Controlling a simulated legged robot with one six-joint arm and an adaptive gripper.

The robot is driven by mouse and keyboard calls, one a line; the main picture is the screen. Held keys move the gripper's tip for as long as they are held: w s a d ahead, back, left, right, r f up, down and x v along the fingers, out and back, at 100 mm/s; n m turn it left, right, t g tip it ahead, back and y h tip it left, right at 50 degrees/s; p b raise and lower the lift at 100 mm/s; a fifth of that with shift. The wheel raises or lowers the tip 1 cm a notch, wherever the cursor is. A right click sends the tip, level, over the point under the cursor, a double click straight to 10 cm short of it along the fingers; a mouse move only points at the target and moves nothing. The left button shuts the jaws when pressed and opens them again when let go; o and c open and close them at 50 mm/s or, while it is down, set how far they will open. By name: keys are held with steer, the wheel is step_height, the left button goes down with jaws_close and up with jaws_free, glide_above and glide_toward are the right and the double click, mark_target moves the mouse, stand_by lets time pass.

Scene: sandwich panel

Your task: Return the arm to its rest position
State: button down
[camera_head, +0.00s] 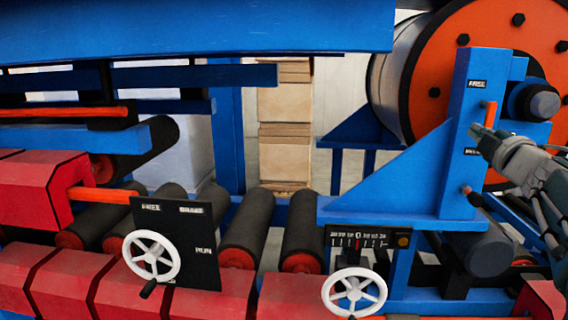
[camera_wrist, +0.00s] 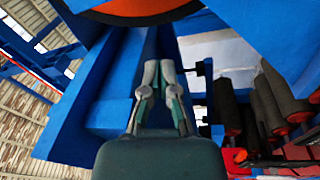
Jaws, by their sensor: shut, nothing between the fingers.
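My gripper (camera_head: 476,131) is at the right side of the head view, on the end of my grey arm. Its tip is close to the blue upright post (camera_head: 459,150), beside an orange lever (camera_head: 490,114) near the "FREE" label. I cannot tell whether it touches the post or lever. In the wrist view my gripper (camera_wrist: 158,72) points up the picture with its fingers together and nothing between them. The blue structure (camera_wrist: 105,85) lies behind and left of the fingers.
A large orange-faced drum (camera_head: 470,60) stands behind the post. Two white handwheels (camera_head: 152,256) (camera_head: 354,294) are at the front. Dark rollers (camera_head: 248,228) and red blocks (camera_head: 60,280) fill the left. Stacked boxes (camera_head: 285,150) stand behind.

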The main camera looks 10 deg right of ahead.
steer(key=s+a+f+m+g+y, duration=0.1)
steer(key=s+a+f+m+g, duration=0.3)
steer(key=s+a+f, duration=0.3)
steer(key=s+a+f+m+g+y, duration=0.1)
steer(key=s+a+f+m+g, duration=0.4)
steer(key=a+f, duration=0.7)
steer(key=s+a+f+m+g, duration=0.4)
steer(key=s+a+f, duration=0.5)
steer(key=f, duration=0.2)
steer(key=shift+s+a+m+g+y, duration=0.25)
steer(key=shift+a+m+g+y, duration=0.05)
steer(key=shift+a+g+y, duration=0.1)
